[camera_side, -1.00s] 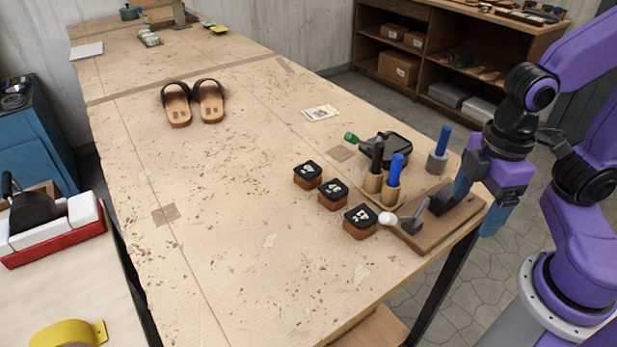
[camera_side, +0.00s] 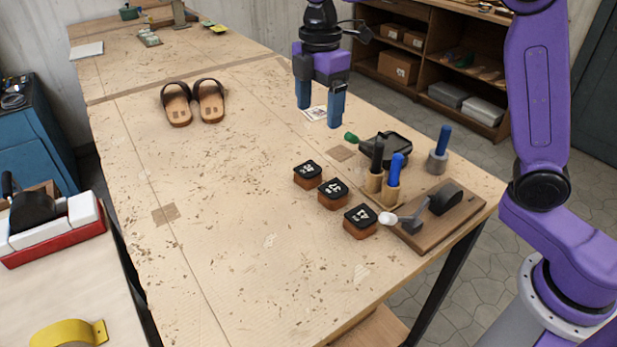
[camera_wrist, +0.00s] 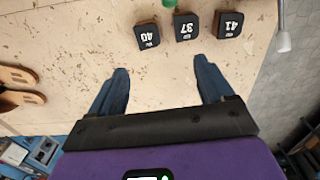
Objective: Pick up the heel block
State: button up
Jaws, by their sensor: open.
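Three heel blocks with black tops and brown sides lie in a row on the workbench (camera_side: 235,170). In the wrist view their tops read 40 (camera_wrist: 147,36), 37 (camera_wrist: 185,27) and 41 (camera_wrist: 230,24). In the side view, block 40 (camera_side: 307,175) is farthest back, block 37 (camera_side: 333,194) is in the middle and block 41 (camera_side: 361,221) is nearest the front. My gripper (camera_side: 320,115), with blue fingers, is open and empty, pointing down above the bench behind the row. Its spread fingers (camera_wrist: 162,66) show apart from all three blocks in the wrist view.
Right of the blocks are a wooden board with a dark tool (camera_side: 440,205), blue- and black-handled tools (camera_side: 392,180) and a blue-handled piece (camera_side: 440,150). A white-tipped tool (camera_side: 388,218) is close beside block 41. A pair of sandals (camera_side: 178,105) lies back left. The bench's middle is clear.

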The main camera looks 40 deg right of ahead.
jog(key=w, duration=0.2)
send_over(309, 169)
jog(key=f, duration=1.1)
jog(key=shift+s+d+f, duration=0.1)
jog(key=shift+s+d, duration=0.15)
jog(key=shift+d, duration=0.05)
jog(key=shift+w+a+f, duration=0.15)
jog(key=shift+f, duration=1.35)
jog(key=shift+w+a+f, duration=0.15)
jog(key=shift+f, duration=1.35)
jog(key=c, duration=1.1)
